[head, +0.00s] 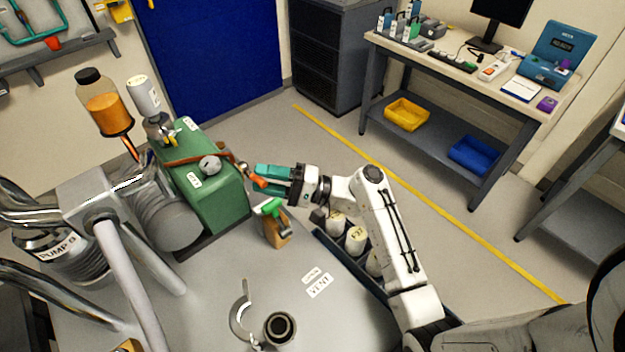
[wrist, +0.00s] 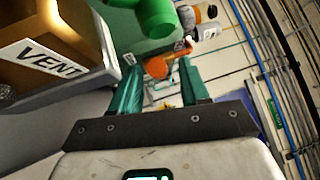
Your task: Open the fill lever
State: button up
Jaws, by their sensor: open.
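In the head view a green pump body (head: 222,205) stands on the grey bench with an orange handle (head: 259,182) at its right side. I cannot read any fill label on it. My gripper (head: 261,175), with teal fingers, is open beside this handle. In the wrist view the orange handle (wrist: 157,67) shows between and just beyond the fingertips (wrist: 160,72); contact cannot be told. A brass block marked VENT (wrist: 50,50) with a green handle (wrist: 155,18) is close on the left there. The same green handle (head: 271,206) sits just below my gripper in the head view.
A bottle of orange liquid (head: 104,112) and a grey-white bottle (head: 145,94) stand by the pump. Steel pipes (head: 120,250) fill the left. White containers (head: 356,240) sit in a dark tray under my arm. A hollow dark cylinder (head: 280,329) stands at the bench front.

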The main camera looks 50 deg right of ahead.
jog(key=shift+s+d+f, duration=0.2)
jog(key=shift+s+d, duration=0.05)
jog(key=shift+s, duration=0.1)
jog(key=r+v, duration=0.3)
jog(key=v, duration=1.2)
jog(key=shift+s+d+f+b, duration=0.25)
jog(key=shift+s+d+b, duration=0.05)
jog(key=shift+s, duration=0.25)
jog(key=shift+c, duration=0.3)
